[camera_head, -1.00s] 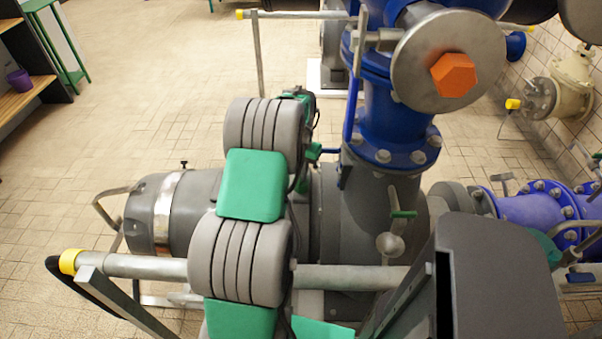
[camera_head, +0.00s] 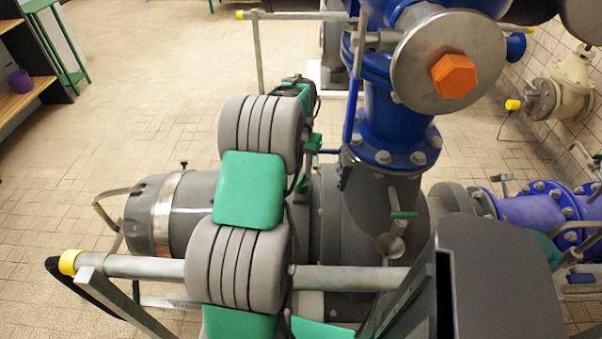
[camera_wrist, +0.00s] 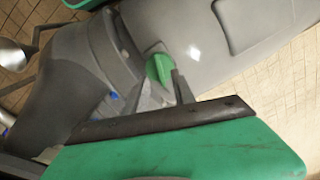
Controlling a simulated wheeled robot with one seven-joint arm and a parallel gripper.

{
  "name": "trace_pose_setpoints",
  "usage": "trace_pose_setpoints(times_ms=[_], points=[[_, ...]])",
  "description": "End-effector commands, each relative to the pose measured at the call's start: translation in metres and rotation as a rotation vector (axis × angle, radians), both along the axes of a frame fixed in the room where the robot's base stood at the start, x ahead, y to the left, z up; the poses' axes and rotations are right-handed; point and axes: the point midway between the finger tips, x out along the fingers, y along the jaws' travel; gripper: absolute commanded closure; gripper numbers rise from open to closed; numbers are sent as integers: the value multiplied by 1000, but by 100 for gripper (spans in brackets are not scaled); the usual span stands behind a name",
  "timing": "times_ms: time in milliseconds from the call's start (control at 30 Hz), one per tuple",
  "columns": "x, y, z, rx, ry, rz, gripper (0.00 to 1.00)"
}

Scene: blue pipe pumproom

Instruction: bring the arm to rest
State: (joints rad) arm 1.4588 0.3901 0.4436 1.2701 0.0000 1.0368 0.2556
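My grey and green arm is folded in front of the pipework in the head view, with its ribbed grey joints stacked above one another. My gripper is near the far end of the arm, around the small green parts (camera_head: 312,143), mostly hidden behind the upper joint. Its fingers are not clear there. The wrist view shows a large green surface (camera_wrist: 190,150) with a dark edge close up, and a small green part (camera_wrist: 159,68) beside grey bodies. I cannot tell whether the gripper is open or shut, and no held object is visible.
A horizontal rail (camera_head: 130,266) with a yellow end cap crosses close to the arm. A grey pump (camera_head: 196,205) and a blue vertical pipe (camera_head: 390,120) stand behind it. An orange hexagonal piece (camera_head: 454,76) is on a round metal flange. The tiled floor (camera_head: 150,100) at left is open.

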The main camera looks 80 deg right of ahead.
Motion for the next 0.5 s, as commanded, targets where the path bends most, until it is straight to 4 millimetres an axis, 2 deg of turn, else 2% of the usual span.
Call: trace_pose_setpoints(times_ms=[100, 200, 500], points=[[0, 0, 24, -2, 0, 0, 69], [0, 0, 36, 0, 0, 0, 69], [0, 0, 40, 1, 0, 0, 69]])
